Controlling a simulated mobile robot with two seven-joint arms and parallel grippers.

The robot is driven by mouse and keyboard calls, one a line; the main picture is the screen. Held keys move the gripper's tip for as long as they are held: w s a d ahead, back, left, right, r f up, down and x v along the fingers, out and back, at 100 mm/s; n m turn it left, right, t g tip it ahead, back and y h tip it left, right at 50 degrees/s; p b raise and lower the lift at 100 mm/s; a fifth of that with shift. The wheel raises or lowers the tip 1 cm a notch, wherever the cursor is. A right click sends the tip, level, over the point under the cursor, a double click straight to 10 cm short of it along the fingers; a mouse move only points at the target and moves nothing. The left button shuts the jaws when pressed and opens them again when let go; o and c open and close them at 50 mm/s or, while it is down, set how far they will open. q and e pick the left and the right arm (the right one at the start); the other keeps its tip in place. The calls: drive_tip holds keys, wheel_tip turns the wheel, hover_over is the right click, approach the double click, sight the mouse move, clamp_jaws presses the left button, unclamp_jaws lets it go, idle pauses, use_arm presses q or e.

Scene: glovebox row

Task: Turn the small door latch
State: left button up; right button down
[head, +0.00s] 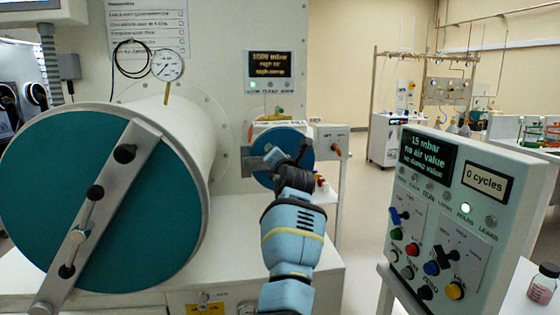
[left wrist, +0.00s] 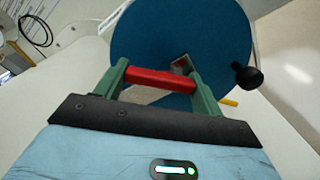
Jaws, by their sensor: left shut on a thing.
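The small round blue door (head: 264,141) is at the middle of the head view, partly behind my left gripper (head: 286,160). In the left wrist view the door (left wrist: 225,35) fills the top. A red bar (left wrist: 160,79), which looks like the grip of the small door latch, lies across between the green fingers of my left gripper, and they are shut on it. A grey metal strip (left wrist: 150,96) runs behind it across the door. A black knob (left wrist: 246,76) sticks out at the door's right edge. The latch itself is mostly hidden in the head view. My right gripper is not in view.
A large teal door (head: 60,200) with a slanted bar (head: 97,213) and black knobs stands close on the left. A control panel (head: 445,220) stands at the right. A pressure gauge (head: 167,65) is above the large chamber. Open floor lies between the small door and the panel.

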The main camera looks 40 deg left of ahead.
use_arm(q)
drive_tip(key=shift+f+m+b, duration=0.2)
drive_tip(key=shift+m+b, duration=0.6)
drive_tip(key=shift+b, duration=0.3)
drive_tip(key=shift+w+m+b, duration=0.1)
drive_tip(key=shift+m+b, duration=0.2)
drive_tip(key=shift+r+m, duration=0.15)
drive_tip(key=shift+m, duration=0.35)
drive_tip(key=m, duration=0.2)
drive_tip(key=shift+r+m, duration=0.25)
drive_tip(key=shift+m, duration=0.05)
drive_tip(key=m, duration=0.3)
drive_tip(key=shift+w+d+r+m, duration=0.1)
drive_tip(key=shift+d+m, duration=0.05)
drive_tip(key=shift+m, duration=0.25)
drive_tip(key=m+p, duration=0.1)
drive_tip(key=m, duration=0.4)
drive_tip(key=shift+w+d, duration=0.1)
drive_tip(key=shift+w+d+m+p, duration=0.1)
drive_tip(key=shift+m+p, duration=0.2)
drive_tip(key=shift+m, duration=1.2)
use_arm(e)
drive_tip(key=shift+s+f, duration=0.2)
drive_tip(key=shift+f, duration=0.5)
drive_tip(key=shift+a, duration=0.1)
use_arm(q)
drive_tip(key=o, duration=1)
